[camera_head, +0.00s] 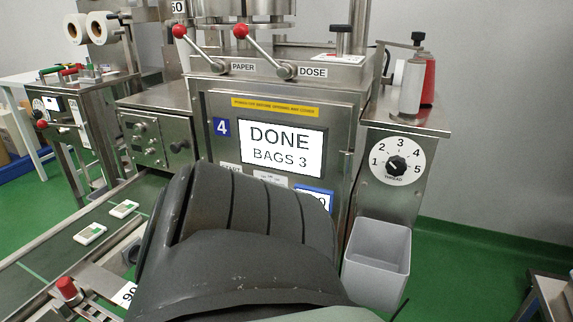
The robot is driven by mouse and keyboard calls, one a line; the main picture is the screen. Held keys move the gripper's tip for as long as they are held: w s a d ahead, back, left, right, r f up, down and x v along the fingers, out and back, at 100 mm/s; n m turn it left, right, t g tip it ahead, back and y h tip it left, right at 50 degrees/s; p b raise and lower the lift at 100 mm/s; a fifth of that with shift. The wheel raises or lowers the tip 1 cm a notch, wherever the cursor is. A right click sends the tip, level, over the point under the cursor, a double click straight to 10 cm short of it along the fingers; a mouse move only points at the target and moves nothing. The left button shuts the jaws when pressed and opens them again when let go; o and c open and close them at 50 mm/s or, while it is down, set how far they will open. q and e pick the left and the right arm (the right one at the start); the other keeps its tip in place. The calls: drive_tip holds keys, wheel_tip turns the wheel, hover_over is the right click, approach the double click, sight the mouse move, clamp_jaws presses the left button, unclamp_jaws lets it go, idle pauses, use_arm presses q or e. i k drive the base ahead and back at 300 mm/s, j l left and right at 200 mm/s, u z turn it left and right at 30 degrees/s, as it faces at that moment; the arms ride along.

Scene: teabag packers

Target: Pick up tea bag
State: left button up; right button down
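Two small flat white packets with green labels, which look like tea bags, lie on the green conveyor belt at the left. One packet (124,208) is farther along the belt and the other packet (90,233) is nearer. They lie apart from each other. Neither of my grippers shows. A large dark ribbed arm link of mine fills the lower middle and hides part of the machine and belt.
The steel machine's screen (282,147) reads "DONE BAGS 3". Red-knobbed levers (239,31) stand above it, with a thread dial (397,163) at right. A grey bin (377,262) is below the dial. A red-capped post (68,289) stands beside the conveyor (50,272).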

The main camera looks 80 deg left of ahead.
sight(91, 233)
drive_tip(key=u, duration=1.7)
